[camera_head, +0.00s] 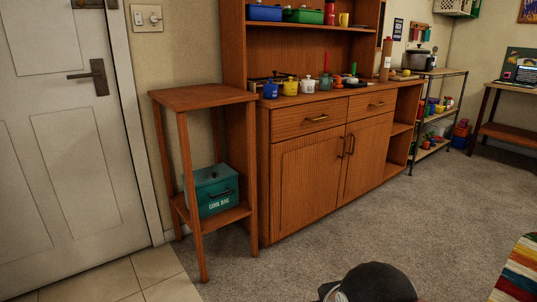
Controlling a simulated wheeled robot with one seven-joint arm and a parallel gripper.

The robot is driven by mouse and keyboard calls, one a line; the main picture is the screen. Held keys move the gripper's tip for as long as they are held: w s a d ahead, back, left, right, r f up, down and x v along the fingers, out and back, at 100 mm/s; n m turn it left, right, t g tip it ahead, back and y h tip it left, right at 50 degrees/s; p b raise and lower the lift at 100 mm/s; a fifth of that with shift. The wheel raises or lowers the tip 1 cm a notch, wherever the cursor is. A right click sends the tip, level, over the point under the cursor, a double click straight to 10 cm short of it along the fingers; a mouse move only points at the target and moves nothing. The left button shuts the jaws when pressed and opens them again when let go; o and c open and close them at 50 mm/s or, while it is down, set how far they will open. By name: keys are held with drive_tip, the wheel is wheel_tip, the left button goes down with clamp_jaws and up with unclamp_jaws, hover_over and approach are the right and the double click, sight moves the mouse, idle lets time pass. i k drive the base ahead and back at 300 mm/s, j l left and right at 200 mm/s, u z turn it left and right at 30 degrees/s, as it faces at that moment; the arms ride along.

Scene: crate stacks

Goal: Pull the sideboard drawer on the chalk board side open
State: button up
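The wooden sideboard (268,180) stands against the wall in the middle of the head view. It has two drawers side by side below its top, the left drawer (292,125) and the right drawer (361,108). Both look shut, and each has a small bar handle. A dark board with a wooden frame (382,20) shows partly at the hutch's right edge; I cannot tell if it is the chalk board. A dark rounded part of my arm shows at the bottom edge. My gripper's fingers are not in view.
A wooden stand (202,97) with a teal cool bag box (211,190) is left of the sideboard. Several mugs and a pan stand on the sideboard top. A metal shelf rack (443,72) is to the right. Carpet in front is clear, with a striped rug (522,272) at right.

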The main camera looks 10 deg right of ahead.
sight(365, 105)
drive_tip(key=i+l+z, duration=0.15)
drive_tip(key=z, duration=0.25)
drive_tip(key=i+z, duration=0.65)
drive_tip(key=z, duration=0.15)
drive_tip(key=i+z, duration=0.4)
drive_tip(key=i+l, duration=0.1)
drive_tip(key=i, duration=0.7)
drive_tip(key=i+l+u, duration=0.15)
drive_tip(key=i+u, duration=0.3)
drive_tip(key=i+l+u, duration=0.25)
drive_tip(key=i+u, duration=0.15)
drive_tip(key=i+l+u, duration=0.45)
drive_tip(key=k+j, duration=0.05)
drive_tip(key=k, duration=0.05)
